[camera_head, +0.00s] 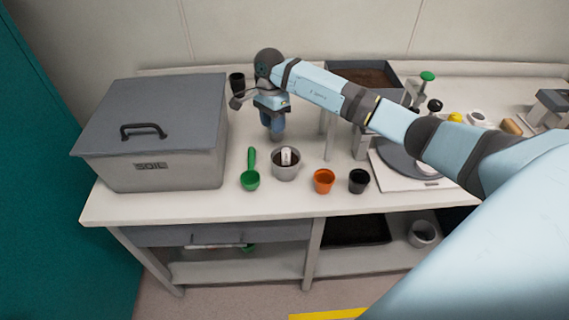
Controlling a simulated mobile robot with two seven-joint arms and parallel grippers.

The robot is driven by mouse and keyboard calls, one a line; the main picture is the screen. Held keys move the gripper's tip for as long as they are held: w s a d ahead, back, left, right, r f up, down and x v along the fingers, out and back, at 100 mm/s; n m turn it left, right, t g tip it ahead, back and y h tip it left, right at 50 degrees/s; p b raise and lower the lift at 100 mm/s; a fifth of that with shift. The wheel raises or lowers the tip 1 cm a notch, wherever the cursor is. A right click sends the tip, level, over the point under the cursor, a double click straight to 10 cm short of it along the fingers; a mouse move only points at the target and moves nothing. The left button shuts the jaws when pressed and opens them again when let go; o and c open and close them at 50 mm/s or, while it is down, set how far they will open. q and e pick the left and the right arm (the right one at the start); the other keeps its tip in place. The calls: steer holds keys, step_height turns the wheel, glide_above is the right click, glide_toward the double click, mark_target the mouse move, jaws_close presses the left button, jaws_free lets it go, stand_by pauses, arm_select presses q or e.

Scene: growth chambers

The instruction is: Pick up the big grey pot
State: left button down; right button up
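A grey pot (285,170) stands upright on the bench, with a dark inside and a small white object in it. Another grey pot (422,236) stands on the lower shelf at the right. I cannot tell for sure which is the big one. My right gripper (276,136) points down over the bench, just behind and left of the bench pot in the picture. It appears apart from both pots. Its finger gap is too small to make out. My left gripper is not in view.
A grey soil bin (165,170) with a handled lid stands left. A green scoop (250,178), an orange pot (323,181) and a black pot (358,181) line the front. A soil tray (390,66) stands behind my arm. The bench's front edge strip is clear.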

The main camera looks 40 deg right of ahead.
mark_target(277, 152)
steer(key=f, duration=0.2)
steer(key=s+f+p, duration=0.1)
steer(key=f, duration=0.2)
steer(key=f+p, duration=0.1)
steer(key=f, duration=0.2)
steer(key=shift+s+d, duration=0.15)
steer(key=shift+s, duration=0.1)
steer(key=shift+f, duration=0.25)
jaws_close()
